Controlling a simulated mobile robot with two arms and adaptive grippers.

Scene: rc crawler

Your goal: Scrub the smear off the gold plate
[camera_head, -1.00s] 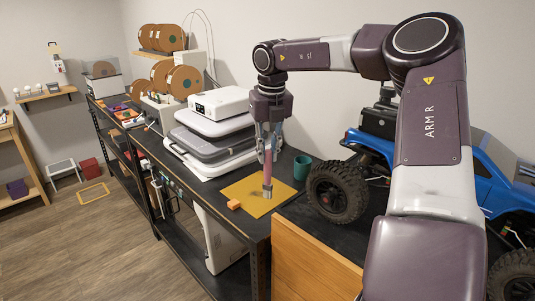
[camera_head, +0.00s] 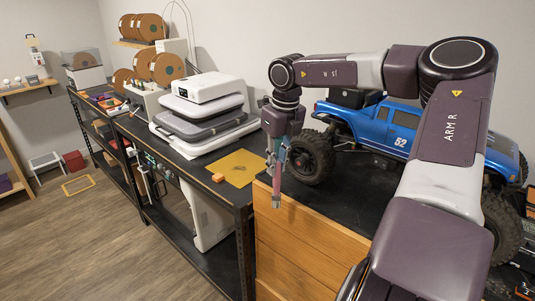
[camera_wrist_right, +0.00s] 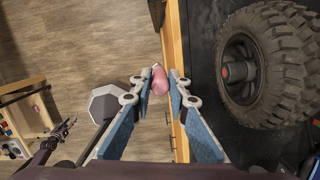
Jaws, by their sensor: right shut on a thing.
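The gold plate (camera_head: 240,163) lies flat on the black bench top, with a faint dark smear (camera_head: 240,168) near its middle. My right gripper (camera_head: 277,168) is shut on a pink-handled tool (camera_head: 275,190) with a metallic tip pointing down. It holds the tool to the right of the plate and apart from it, in front of the wooden cabinet edge. In the right wrist view the pink handle (camera_wrist_right: 158,82) sits between the fingertips. A small dark claw-like shape (camera_wrist_right: 62,132) at lower left there may be my left gripper; its jaws are unclear.
An orange block (camera_head: 218,178) sits at the plate's left edge. A stacked grey-white machine (camera_head: 205,125) stands behind the plate. A blue crawler (camera_head: 400,125) with big tyres stands on the black-topped wooden cabinet (camera_head: 290,235). Open floor lies at left.

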